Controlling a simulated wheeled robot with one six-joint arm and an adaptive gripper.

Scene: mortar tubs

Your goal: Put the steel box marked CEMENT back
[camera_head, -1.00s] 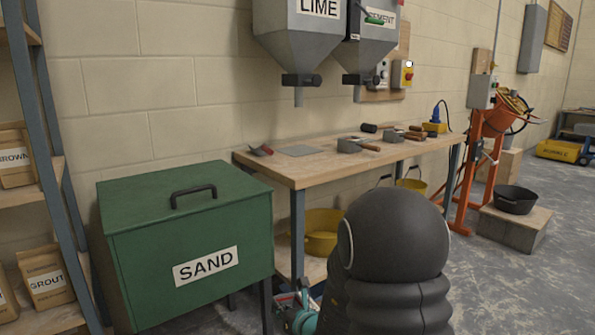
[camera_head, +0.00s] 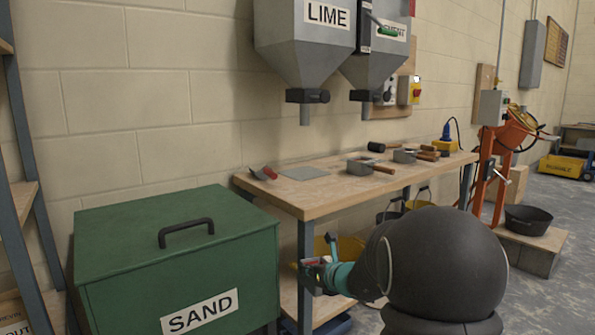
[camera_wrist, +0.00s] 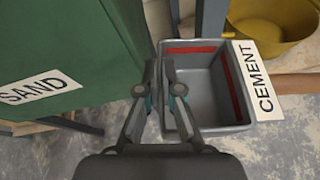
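The grey steel box (camera_wrist: 207,92) is open-topped and empty, with red stripes inside and a white CEMENT label on its right side in the wrist view. My gripper (camera_wrist: 160,68) has its fingers close together on either side of the box's left wall and appears shut on that rim.
The green SAND bin (camera_head: 170,255) stands close on the left. The workbench (camera_head: 330,190) carries trowels and other tools. LIME (camera_head: 305,45) and CEMENT (camera_head: 375,65) hoppers hang above it. A yellow tub (camera_wrist: 265,22) sits beneath the bench. An orange mixer (camera_head: 497,165) stands at right.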

